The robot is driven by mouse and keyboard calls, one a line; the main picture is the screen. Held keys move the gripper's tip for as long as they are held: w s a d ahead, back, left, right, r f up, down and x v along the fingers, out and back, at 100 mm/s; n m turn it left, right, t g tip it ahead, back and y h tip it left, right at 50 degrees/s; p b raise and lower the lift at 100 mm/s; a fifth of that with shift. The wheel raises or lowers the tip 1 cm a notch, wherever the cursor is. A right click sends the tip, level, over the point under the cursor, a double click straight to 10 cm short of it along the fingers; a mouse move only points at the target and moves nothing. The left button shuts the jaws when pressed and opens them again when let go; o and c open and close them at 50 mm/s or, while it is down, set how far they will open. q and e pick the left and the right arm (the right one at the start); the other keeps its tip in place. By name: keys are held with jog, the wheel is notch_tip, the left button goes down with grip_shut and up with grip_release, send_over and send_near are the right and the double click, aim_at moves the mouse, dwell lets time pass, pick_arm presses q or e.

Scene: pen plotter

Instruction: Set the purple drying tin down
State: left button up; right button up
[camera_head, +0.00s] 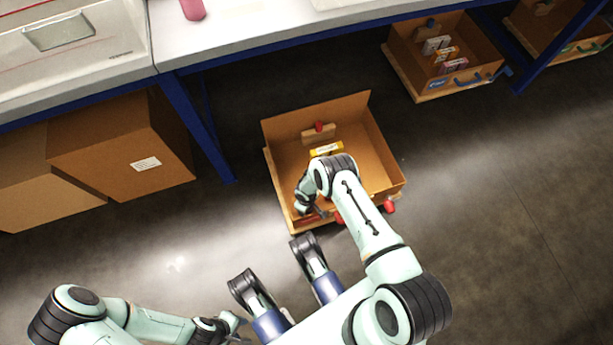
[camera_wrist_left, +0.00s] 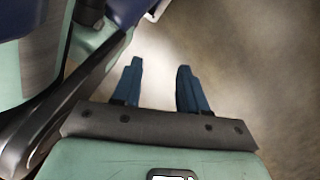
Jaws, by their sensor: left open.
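No tin that is clearly purple shows in either view. A pink cylinder (camera_head: 193,9) stands on the white worktop at the top edge, partly cut off; I cannot tell whether it is the drying tin. My left gripper (camera_head: 236,326) is low in the head view, well away from the cylinder. In the left wrist view its two blue fingers (camera_wrist_left: 160,70) are apart with only floor between them. My right gripper (camera_head: 315,214) is at the front left of an open cardboard box; its fingers are too small and covered to read.
The open cardboard box (camera_head: 282,165) on the floor holds a yellow item (camera_head: 326,149) and has red knobs. Closed cartons (camera_head: 120,150) stand under the worktop (camera_head: 250,30) at left. Another open box (camera_head: 415,70) with small packs is at upper right. Blue table legs (camera_head: 197,125) stand between.

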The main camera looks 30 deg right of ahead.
jog(key=shift+f, duration=0.1)
jog(key=o, duration=1.1)
pick_arm(q)
jog(key=w+d+r+t+p, duration=0.1)
jog(key=w+r+t+p, duration=0.2)
jog(key=w, duration=0.6)
notch_tip(320, 180, up, 3)
jog(key=shift+f+m+p, duration=0.15)
jog(key=shift+m+p, duration=0.15)
jog(key=shift+p, duration=0.5)
pick_arm(e)
notch_tip(320, 180, up, 12)
jog(key=shift+r, duration=0.15)
